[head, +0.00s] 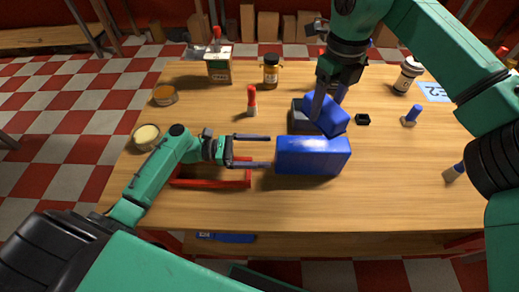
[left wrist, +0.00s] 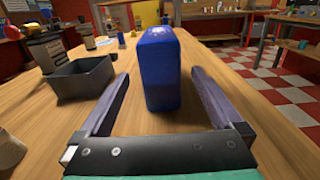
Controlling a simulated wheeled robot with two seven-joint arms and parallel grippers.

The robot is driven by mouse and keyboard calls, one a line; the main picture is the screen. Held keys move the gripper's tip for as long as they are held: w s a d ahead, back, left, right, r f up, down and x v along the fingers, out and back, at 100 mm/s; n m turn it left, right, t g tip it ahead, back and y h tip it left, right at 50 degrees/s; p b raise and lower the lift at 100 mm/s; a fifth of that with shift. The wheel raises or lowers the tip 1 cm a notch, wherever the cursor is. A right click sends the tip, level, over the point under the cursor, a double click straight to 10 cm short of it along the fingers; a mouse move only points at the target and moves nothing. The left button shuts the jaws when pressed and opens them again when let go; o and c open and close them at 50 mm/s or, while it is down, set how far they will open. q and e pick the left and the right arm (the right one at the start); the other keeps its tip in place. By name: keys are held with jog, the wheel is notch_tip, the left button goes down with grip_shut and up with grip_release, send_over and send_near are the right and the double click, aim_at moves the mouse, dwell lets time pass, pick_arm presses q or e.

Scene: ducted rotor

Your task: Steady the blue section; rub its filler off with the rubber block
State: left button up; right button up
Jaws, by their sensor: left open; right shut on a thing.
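The blue section (head: 312,157) stands on the wooden table in front of the grey open box. In the left wrist view the blue section (left wrist: 163,75) rises between and beyond the fingertips, with a small pale patch on its top that may be filler. My left gripper (head: 268,152) is open at its left end, fingers pointing at it, with no clear contact. My right gripper (head: 323,92) is shut on a blue block (head: 325,115), which I take for the rubber block. It is tilted above and behind the section, over the grey box.
The grey open box (head: 297,122) sits behind the section; it also shows in the left wrist view (left wrist: 80,80). A red frame (head: 212,184) lies under my left forearm. A red-capped tube (head: 252,101), jars and a can stand farther back. The table's front is clear.

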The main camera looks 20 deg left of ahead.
aim_at(302, 152)
pick_arm(q)
jog(key=x, duration=1.2)
jog(key=shift+f, duration=0.1)
jog(key=shift+a, duration=0.1)
jog(key=c, duration=1.4)
jog(key=shift+c, duration=0.2)
